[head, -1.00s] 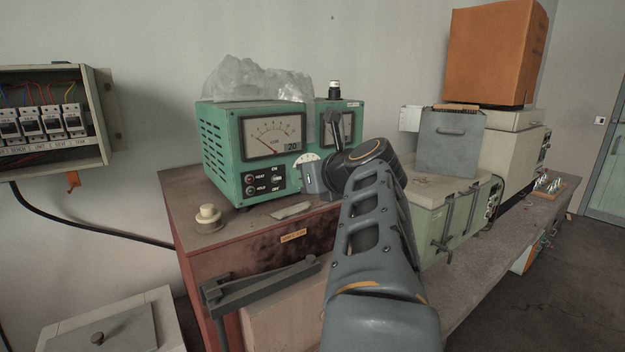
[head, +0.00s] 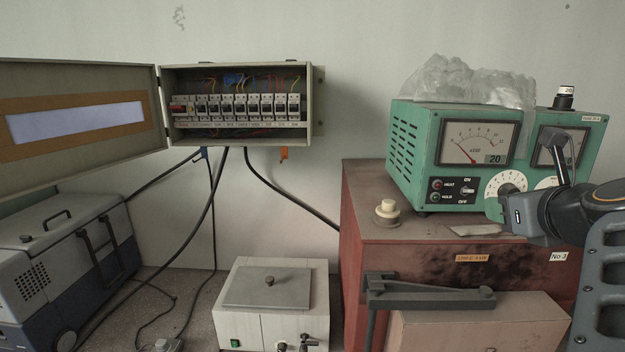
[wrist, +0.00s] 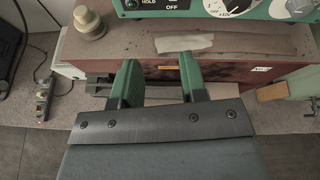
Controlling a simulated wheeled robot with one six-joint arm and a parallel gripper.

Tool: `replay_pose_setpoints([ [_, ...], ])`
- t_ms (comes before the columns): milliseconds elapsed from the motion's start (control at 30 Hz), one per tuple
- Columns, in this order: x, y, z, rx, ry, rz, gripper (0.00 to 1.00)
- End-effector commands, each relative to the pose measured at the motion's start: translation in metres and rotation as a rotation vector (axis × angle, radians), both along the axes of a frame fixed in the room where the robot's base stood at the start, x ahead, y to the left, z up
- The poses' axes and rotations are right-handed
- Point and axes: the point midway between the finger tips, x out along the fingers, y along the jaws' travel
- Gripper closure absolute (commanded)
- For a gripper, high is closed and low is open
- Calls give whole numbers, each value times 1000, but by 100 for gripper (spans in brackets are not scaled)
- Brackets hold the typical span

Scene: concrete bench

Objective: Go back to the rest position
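My gripper shows in the wrist view (wrist: 160,85) with its two green fingers apart and nothing between them. It hangs in front of the edge of the red cabinet (head: 370,210), below the green meter box (head: 425,165). In the head view my dark arm is at the right edge, and its wrist overlaps the lower right of the meter box. The fingertips are hard to make out there. I cannot tell from the head view how far the gripper is from the box.
A cream knob-like piece (head: 387,212) and a pale flat scrap (wrist: 185,43) lie on the cabinet top. A grey bracket (head: 430,293) juts out in front. An open breaker box (head: 240,135) hangs on the wall. A white lidded box (head: 268,290) stands lower, with cables beside it.

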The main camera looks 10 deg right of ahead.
Motion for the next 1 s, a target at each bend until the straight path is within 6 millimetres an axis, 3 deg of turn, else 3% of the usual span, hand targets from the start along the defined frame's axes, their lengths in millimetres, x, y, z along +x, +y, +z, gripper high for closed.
replay_pose_setpoints([
  [233, 11, 91, -107, -687, 297, 586, 61],
  [400, -8, 147, -181, -1261, 389, 1140, 61],
  [500, -22, 170, -215, -1560, 378, 1445, 61],
  [733, -49, 195, -263, -2035, 267, 1945, 61],
  [1000, -58, 200, -277, -2204, 197, 2126, 61],
])
